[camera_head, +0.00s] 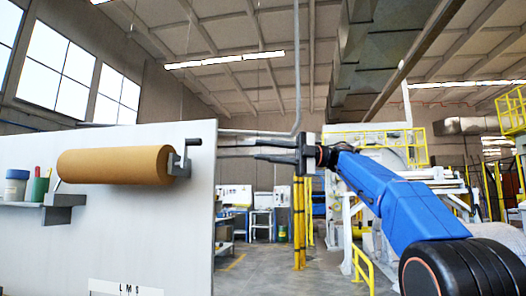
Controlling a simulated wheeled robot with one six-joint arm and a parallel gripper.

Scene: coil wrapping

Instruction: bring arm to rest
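My blue arm (400,205) reaches up and left from the lower right. My gripper (257,149) is at its end, with dark fingers pointing left. The fingers show apart with a gap between them, and nothing is seen in the gap. The gripper is to the right of a white panel, clear of the brown roll on it.
The white panel (120,225) fills the left side. It carries a brown roll (115,165) on a dark bracket (185,160) and a small shelf (62,199) with containers. Yellow posts (299,220) and railings stand behind the arm. Open floor shows in the middle.

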